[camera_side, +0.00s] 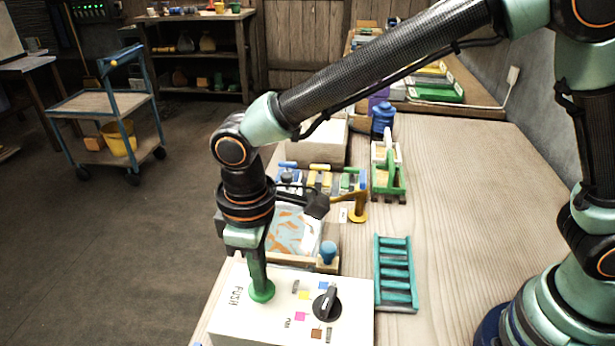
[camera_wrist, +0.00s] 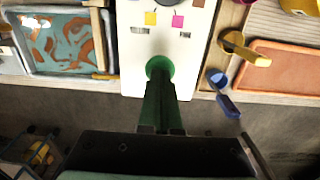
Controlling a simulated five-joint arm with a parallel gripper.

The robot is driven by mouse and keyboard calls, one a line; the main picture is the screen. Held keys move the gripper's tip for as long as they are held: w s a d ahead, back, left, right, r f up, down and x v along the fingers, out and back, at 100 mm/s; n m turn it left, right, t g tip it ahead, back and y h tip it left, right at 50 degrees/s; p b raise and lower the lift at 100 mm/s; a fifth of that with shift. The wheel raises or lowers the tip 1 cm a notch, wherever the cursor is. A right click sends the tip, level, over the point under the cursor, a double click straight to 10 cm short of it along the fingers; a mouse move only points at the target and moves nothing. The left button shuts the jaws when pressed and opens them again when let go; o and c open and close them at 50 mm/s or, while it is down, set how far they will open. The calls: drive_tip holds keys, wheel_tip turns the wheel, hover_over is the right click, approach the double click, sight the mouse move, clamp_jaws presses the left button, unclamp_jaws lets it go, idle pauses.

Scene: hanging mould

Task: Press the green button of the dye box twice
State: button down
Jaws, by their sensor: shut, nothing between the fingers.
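The dye box (camera_side: 225,325) is a white box at the front of the bench, with a black dial (camera_side: 327,304), small coloured squares and lettering on its top. The green button (camera_side: 262,292) is a round disc near its left side. My gripper (camera_side: 261,283) points straight down with its shut, empty fingertips at the button, and they seem to touch it. In the wrist view the box (camera_wrist: 186,80) shows at the top, and the button (camera_wrist: 159,66) shows just beyond the fingers, partly hidden by them. I cannot tell how far the button is pressed in.
A tray of marbled liquid (camera_side: 288,232) stands behind the box. A teal rack (camera_side: 396,272) lies to its right, and a blue-topped stamp (camera_side: 328,252) stands close behind. Green and white holders (camera_side: 388,178) stand farther back.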

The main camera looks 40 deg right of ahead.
drive_tip(key=shift+f, duration=0.15)
drive_tip(key=shift+f, duration=0.7)
drive_tip(key=shift+r, duration=0.85)
drive_tip(key=shift+r, duration=3)
